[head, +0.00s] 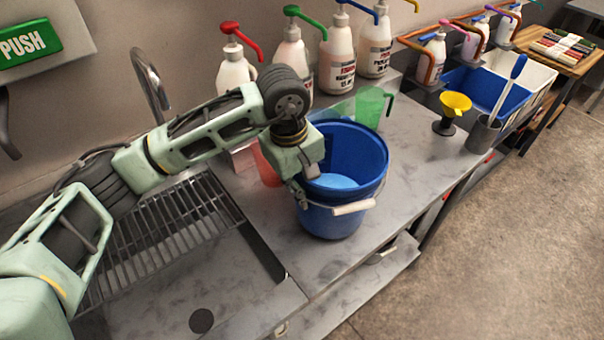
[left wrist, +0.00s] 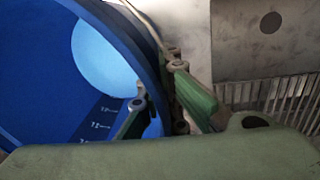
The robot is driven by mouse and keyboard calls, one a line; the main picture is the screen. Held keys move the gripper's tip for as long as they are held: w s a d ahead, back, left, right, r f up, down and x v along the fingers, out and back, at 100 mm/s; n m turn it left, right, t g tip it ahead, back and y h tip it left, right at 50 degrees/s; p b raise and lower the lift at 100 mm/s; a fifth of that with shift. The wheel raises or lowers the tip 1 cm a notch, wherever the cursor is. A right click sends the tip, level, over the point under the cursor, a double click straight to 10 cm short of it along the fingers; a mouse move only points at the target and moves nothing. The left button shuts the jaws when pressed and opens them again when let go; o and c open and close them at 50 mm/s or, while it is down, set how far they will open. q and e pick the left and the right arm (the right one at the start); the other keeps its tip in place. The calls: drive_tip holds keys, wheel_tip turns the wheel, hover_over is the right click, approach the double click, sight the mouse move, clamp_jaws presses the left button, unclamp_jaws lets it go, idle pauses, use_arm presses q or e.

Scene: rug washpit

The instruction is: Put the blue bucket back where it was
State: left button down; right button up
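The blue bucket (head: 335,222) is upright over the steel counter, near its front edge; I cannot tell whether its base touches the counter. It also shows in the left wrist view (left wrist: 40,90), with pale marks on its inner wall and a light blue round area inside. Its white handle grip (head: 353,208) hangs on the front side. My left gripper (head: 303,188) is at the bucket's left side, one finger inside and one outside, shut on the wall near the rim. This grip shows in the left wrist view (left wrist: 160,100). My right gripper is not in view.
A green jug (head: 371,106) stands close behind the bucket and a red jug (head: 266,168) close to its left. Pump bottles (head: 338,62) line the wall. A yellow funnel (head: 456,104) and a grey cup (head: 482,135) stand right. The counter right of the bucket is clear.

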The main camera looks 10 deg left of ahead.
use_arm(q)
drive_tip(key=shift+w+d+f, duration=0.1)
drive_tip(key=shift+f, duration=0.5)
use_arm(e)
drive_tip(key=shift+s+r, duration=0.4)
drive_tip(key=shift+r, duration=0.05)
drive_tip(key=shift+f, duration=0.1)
use_arm(q)
drive_tip(key=c, duration=2.5)
unclamp_jaws()
drive_tip(key=shift+f, duration=0.3)
drive_tip(key=o, duration=0.5)
drive_tip(key=shift+s+r, duration=0.1)
drive_tip(key=shift+s, duration=0.1)
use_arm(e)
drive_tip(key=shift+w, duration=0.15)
